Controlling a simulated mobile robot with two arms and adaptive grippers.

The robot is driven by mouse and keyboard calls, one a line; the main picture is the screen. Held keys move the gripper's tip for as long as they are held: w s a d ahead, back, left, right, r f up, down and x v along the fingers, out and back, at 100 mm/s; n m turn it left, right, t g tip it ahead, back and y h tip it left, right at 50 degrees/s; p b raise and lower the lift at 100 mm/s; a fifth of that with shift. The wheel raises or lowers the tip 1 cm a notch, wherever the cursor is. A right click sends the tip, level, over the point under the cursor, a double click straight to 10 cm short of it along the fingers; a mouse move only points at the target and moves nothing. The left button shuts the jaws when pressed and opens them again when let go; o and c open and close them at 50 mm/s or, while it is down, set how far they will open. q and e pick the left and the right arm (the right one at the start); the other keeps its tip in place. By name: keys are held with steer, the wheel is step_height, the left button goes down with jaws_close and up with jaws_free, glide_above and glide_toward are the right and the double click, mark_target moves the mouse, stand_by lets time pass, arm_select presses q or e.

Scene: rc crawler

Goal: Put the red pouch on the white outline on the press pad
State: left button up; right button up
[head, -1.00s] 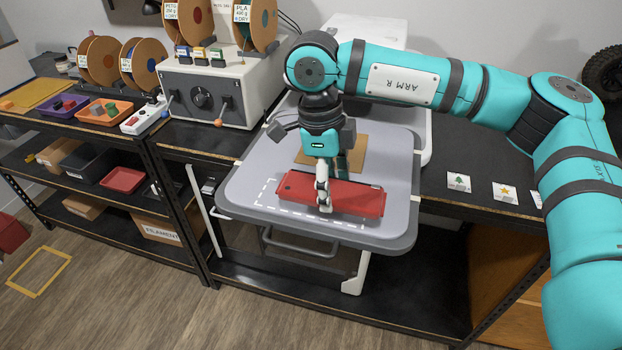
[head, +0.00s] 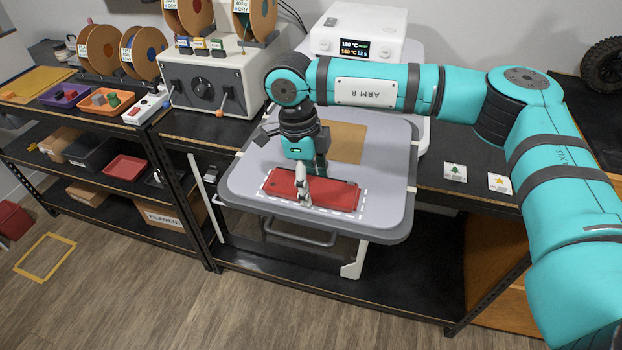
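The red pouch (head: 335,194) lies on the grey press pad (head: 390,215), mostly inside the dashed white outline (head: 345,216). Its left end is close to the outline's left side, and a strip of outline shows along the right and front. My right gripper (head: 304,198) is over the left half of the pouch, with a finger at its front edge. The far finger is hidden, so its hold on the pouch is not clear. My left gripper is not in view.
A brown square sheet (head: 347,140) lies on the pad behind the pouch. A white press unit with a display (head: 355,47) stands behind. A grey control box (head: 210,85) with spools on top is at the left. Cards (head: 455,173) lie on the bench at right.

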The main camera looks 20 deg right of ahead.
steer(key=o, duration=0.4)
steer(key=shift+o, duration=0.2)
steer(key=shift+r+p, duration=0.2)
steer(key=shift+p, duration=0.1)
steer(key=shift+w+r, duration=0.1)
steer(key=shift+r, duration=0.1)
step_height(320, 180, up, 11)
steer(key=a+b, duration=0.1)
steer(key=b, duration=0.2)
steer(key=shift+w+a+r, duration=0.2)
steer(key=shift+w+a, duration=0.05)
steer(key=shift+w, duration=0.15)
